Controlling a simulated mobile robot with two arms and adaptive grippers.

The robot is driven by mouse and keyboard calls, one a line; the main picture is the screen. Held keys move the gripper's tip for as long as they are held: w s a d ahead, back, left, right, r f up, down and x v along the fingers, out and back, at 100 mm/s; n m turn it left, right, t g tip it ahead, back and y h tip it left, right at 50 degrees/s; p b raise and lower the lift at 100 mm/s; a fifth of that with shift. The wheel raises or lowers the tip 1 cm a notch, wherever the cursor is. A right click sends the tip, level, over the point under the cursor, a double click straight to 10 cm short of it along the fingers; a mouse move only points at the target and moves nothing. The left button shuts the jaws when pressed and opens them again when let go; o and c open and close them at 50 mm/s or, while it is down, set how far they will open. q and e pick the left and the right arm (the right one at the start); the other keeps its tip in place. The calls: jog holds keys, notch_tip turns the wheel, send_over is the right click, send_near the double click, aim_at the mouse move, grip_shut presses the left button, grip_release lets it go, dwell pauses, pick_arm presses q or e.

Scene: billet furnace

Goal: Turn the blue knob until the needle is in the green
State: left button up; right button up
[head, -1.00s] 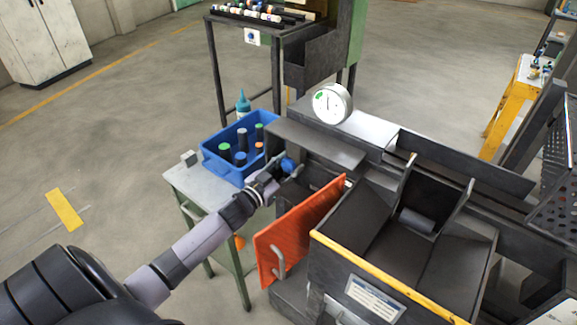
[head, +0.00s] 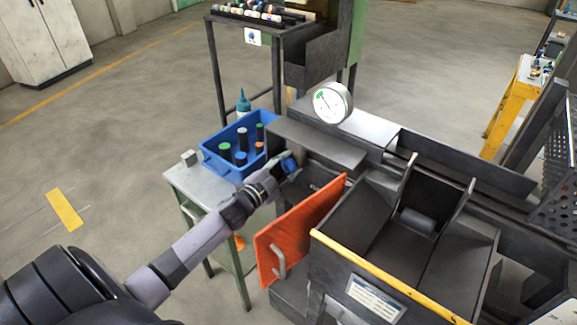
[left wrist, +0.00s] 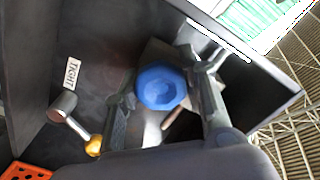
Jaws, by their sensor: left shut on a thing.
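The blue knob (head: 289,165) sits on the side of the dark machine, below a grey shelf. In the left wrist view the blue knob (left wrist: 162,86) is a faceted disc between my two dark fingers. My left gripper (head: 280,170) is shut on it, with one finger on each side. The round white gauge (head: 332,103) stands on the machine top. Its thin needle points up and left, at or close to the green patch on the dial; it is too small to tell exactly. My right gripper is out of view.
An orange-red panel (head: 300,230) stands just right of my left forearm. A blue bin (head: 222,168) with several coloured-top cylinders sits on a grey side table (head: 195,185).

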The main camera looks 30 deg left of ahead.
pick_arm(q)
jog(key=shift+m, duration=1.1)
jog(key=o, duration=1.2)
jog(key=s, duration=0.8)
jog(key=s+a, duration=0.1)
jog(key=s, duration=0.3)
jog(key=shift+f, duration=0.1)
